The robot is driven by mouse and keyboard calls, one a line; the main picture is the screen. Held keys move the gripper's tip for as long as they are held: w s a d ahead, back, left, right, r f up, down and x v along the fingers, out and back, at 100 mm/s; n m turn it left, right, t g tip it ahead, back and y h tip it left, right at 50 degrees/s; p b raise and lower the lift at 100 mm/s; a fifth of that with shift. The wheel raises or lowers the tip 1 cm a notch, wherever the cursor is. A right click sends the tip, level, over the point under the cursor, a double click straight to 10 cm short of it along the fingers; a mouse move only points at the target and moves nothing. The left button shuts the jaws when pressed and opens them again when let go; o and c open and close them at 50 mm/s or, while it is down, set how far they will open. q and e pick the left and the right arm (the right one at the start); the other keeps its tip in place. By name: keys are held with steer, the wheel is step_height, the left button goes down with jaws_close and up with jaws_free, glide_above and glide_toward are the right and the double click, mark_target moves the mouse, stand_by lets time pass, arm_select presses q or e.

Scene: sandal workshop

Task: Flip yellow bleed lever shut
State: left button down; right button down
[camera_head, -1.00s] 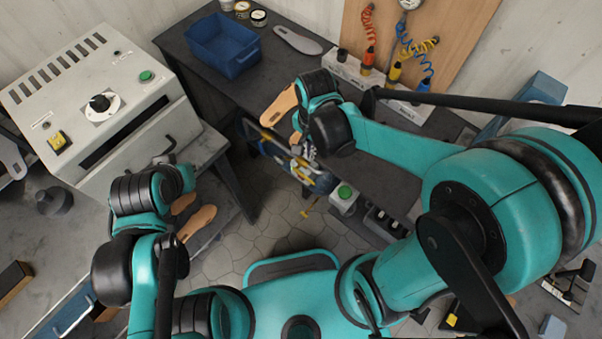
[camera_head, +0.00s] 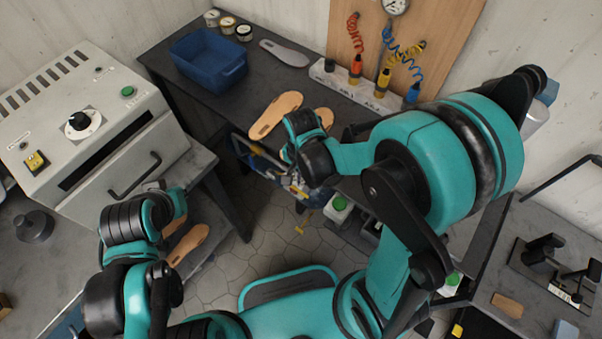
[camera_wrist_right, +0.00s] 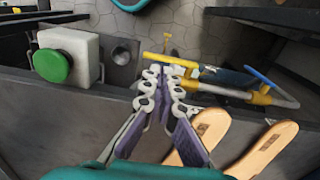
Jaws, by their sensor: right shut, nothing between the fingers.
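My right gripper (camera_wrist_right: 166,78) is shut and empty, pointing down past the bench edge, apart from the lever. In the head view the gripper (camera_head: 297,183) is partly hidden by its own wrist. My left arm is at the left by the grey machine; its fingers are mostly hidden behind the wrist.
A tubular frame with yellow joints (camera_wrist_right: 235,92) lies close to the right fingers. A white box with a green button (camera_wrist_right: 68,57) is left of them.

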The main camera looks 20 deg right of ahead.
mark_target(305, 194)
step_height(305, 194, down, 5)
steer(key=shift+f+b, duration=0.1)
steer(key=shift+b, duration=0.75)
steer(key=shift+s+d+f+b, duration=0.15)
steer(key=shift+s+f+b, duration=0.1)
steer(key=shift+f+b, duration=0.25)
steer(key=shift+s+d+f+b, duration=0.1)
steer(key=shift+f+b, duration=0.05)
steer(key=shift+b, duration=0.3)
steer(key=shift+s+d+f+b, duration=0.15)
steer(key=shift+s+f+b, duration=0.05)
steer(key=shift+f+b, duration=0.85)
steer(key=shift+w+f+b, duration=0.1)
steer(key=shift+f+b, duration=1.15)
steer(key=shift+b, duration=0.2)
step_height(305, 194, up, 12)
